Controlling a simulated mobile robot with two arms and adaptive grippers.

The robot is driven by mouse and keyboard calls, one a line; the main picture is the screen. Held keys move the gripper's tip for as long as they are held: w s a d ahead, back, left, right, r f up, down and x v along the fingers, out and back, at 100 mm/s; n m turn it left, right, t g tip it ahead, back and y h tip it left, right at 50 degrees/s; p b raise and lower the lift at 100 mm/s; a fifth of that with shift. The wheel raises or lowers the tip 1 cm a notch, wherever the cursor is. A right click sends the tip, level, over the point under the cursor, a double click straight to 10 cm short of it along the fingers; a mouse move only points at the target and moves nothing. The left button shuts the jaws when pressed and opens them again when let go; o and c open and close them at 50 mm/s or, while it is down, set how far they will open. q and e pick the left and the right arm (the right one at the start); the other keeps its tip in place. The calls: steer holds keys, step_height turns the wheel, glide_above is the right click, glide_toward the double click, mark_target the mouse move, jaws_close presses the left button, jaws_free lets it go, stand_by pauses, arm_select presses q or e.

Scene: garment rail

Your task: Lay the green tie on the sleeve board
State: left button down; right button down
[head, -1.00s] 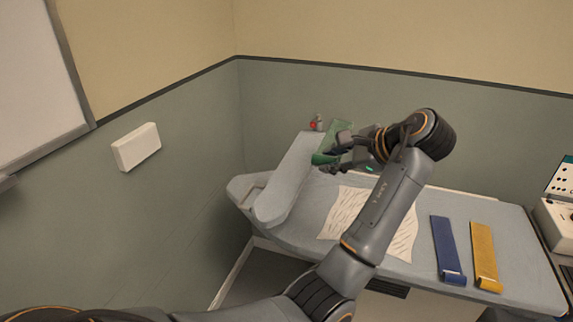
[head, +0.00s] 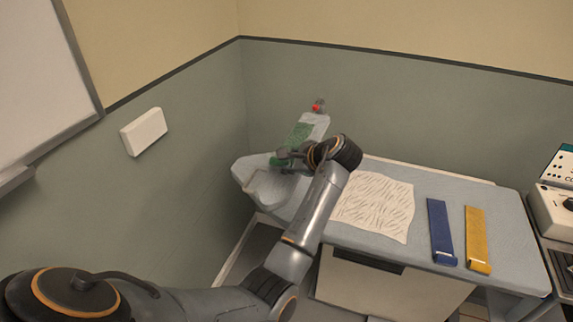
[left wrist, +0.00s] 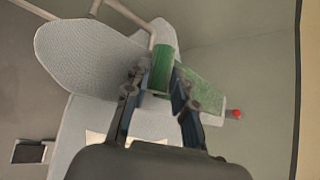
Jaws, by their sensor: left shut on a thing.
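The green tie (head: 302,133) runs along the narrow pale sleeve board (head: 320,119) at the back left of the ironing board. Its far part appears to lie on the sleeve board's top. My left gripper (head: 283,158) is shut on the tie's near part, over the sleeve board. In the left wrist view the tie (left wrist: 162,66) shows at and between the fingertips (left wrist: 160,82), with a stretch beyond to the right. My left wrist and forearm hide part of the sleeve board in the head view. My right gripper is not in view.
The pale ironing board (head: 405,188) carries a cream patterned cloth (head: 372,207), a blue strip (head: 439,230) and a yellow strip (head: 477,238). A small red-topped object (head: 318,106) is at the sleeve board's far end. A white machine (head: 552,205) stands at the right. Walls close the back and left.

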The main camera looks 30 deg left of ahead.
arm_select(q)
steer(key=shift+f, duration=0.85)
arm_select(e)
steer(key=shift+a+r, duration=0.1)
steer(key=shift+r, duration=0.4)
arm_select(q)
steer(key=shift+d, duration=0.1)
steer(key=shift+f, duration=0.15)
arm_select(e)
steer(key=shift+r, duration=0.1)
arm_select(q)
steer(key=shift+f+p, duration=0.25)
steer(key=shift+p, duration=0.1)
steer(key=shift+s+f, duration=0.1)
steer(key=shift+f, duration=0.2)
steer(key=c, duration=1.4)
jaws_free()
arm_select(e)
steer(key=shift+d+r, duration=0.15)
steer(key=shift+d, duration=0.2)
